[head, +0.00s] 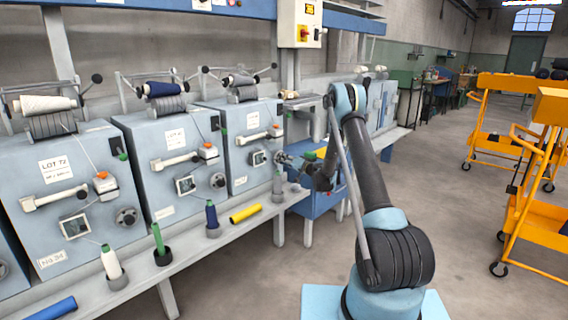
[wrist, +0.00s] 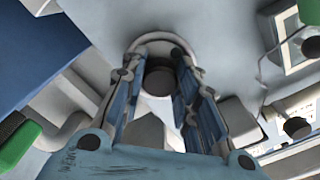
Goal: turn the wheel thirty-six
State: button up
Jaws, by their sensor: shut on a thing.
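Several pale blue machines stand in a row. The nearest has a plate reading No 34 (head: 53,261), and its small dark wheel (head: 127,216) is on the front. The second machine has a like wheel (head: 218,181). The third machine (head: 243,135), thirty-six by order, has its plate too small to read. My gripper (head: 289,160) is at the lower right of its front, where its wheel is mostly hidden. In the wrist view, my gripper (wrist: 160,62) has its fingers on both sides of the grey round wheel (wrist: 160,37), shut on it.
Orange trolleys (head: 520,190) stand at right. The floor between is clear.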

jog(key=shift+w+d, duration=0.1)
jog(key=shift+d, duration=0.05)
jog(key=o, duration=1.1)
jog(key=v, duration=1.2)
